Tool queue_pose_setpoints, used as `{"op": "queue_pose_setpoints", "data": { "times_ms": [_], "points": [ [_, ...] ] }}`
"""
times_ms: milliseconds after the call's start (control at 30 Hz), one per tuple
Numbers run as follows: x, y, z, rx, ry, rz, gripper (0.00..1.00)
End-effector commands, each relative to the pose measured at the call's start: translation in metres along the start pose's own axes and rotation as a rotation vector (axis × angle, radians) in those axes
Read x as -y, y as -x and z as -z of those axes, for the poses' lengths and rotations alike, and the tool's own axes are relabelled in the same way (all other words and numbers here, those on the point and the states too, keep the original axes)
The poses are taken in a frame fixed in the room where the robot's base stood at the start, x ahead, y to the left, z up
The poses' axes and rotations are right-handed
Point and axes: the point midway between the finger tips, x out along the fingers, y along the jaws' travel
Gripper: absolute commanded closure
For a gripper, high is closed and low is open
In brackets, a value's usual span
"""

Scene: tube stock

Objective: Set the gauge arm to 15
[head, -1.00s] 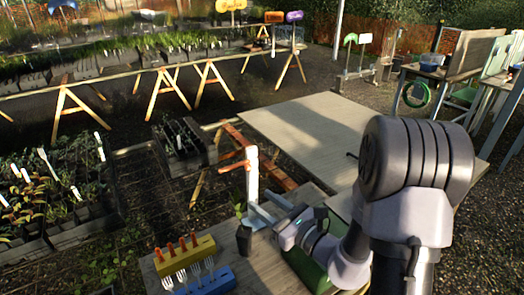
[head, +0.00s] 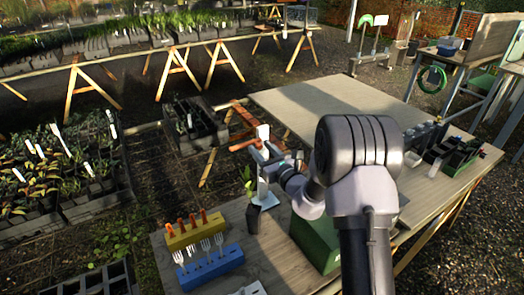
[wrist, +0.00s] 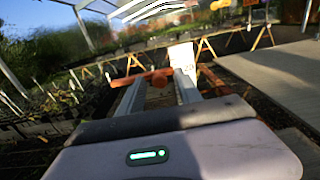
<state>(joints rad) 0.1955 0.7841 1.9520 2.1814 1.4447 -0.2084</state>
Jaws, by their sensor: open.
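The gauge stands on the near wooden bench; its white post (head: 263,132) rises just behind my gripper in the head view. Its orange arm (head: 243,145) sticks out to the left of the post. In the wrist view the orange arm (wrist: 128,80) lies across the view at the fingertips, and the white post (wrist: 182,55) rises behind. My gripper (head: 262,154) is open, close in front of the post; its two fingers also show in the wrist view (wrist: 160,82). I cannot tell whether they touch the arm. The scale markings are not readable.
On the near bench are a yellow block (head: 193,232) with orange pegs, a blue block (head: 210,270) with white forks, a dark pot (head: 253,218) with a seedling and a green box (head: 313,243). The large board (head: 335,105) behind has clear space.

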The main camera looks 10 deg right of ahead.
Motion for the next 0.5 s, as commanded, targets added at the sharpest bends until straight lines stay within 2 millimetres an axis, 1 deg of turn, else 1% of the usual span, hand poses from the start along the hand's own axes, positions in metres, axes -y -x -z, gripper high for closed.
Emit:
{"op": "queue_pose_setpoints", "data": {
  "times_ms": [200, 233, 433, 500],
  "points": [
    [-0.0002, -0.0007, -0.0002, 0.0, 0.0, 0.0, 0.59],
    [-0.0002, -0.0006, -0.0002, 0.0, 0.0, -0.001, 0.61],
    [-0.0003, -0.0004, -0.0002, 0.0, 0.001, -0.001, 1.0],
    [-0.0003, -0.0004, -0.0002, 0.0, 0.001, -0.001, 1.0]
  ]
}}
